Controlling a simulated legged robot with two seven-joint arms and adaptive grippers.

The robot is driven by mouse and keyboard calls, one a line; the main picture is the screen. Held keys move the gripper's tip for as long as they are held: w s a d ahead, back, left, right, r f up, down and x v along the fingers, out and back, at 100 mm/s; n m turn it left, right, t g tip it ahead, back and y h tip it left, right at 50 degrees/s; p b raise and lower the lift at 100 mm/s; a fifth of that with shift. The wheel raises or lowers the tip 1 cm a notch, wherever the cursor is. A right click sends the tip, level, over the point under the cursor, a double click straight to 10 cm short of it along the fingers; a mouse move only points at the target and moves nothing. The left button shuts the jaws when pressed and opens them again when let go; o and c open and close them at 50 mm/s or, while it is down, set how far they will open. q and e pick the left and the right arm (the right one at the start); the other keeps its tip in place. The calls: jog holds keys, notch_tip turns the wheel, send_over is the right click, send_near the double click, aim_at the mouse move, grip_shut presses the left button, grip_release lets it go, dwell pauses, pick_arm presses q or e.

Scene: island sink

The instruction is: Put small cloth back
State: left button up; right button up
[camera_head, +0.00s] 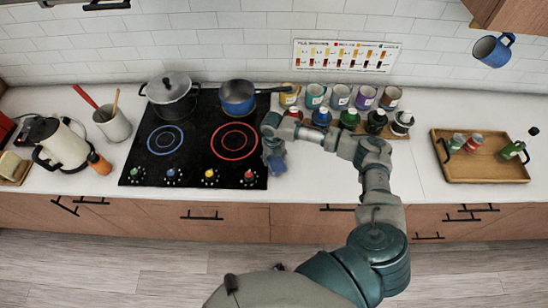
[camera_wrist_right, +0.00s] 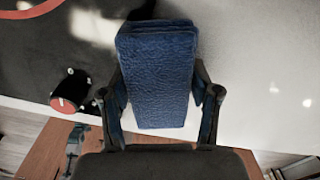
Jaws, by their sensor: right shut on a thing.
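My right gripper (camera_head: 272,150) is over the white counter, just right of the black cooktop. It is shut on a small blue folded cloth (camera_head: 275,163). In the right wrist view the cloth (camera_wrist_right: 157,75) sits between the two fingers of the gripper (camera_wrist_right: 160,110), thick and textured, pointing away from the palm. Whether the cloth touches the counter, I cannot tell. My left gripper is not in view.
The cooktop (camera_head: 195,140) carries a silver pot (camera_head: 172,97) and a blue saucepan (camera_head: 238,98). Several mugs and bottles stand behind my right arm. A wooden tray (camera_head: 480,175) with small items is at right. The counter (camera_head: 415,165) is clear left of that tray.

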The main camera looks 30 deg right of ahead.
jog(key=shift+f, duration=0.15)
jog(key=o, duration=1.1)
notch_tip(320, 180, up, 12)
jog(key=shift+a+r+b, duration=0.1)
jog(key=shift+r+b, duration=0.1)
jog(key=shift+b, duration=0.45)
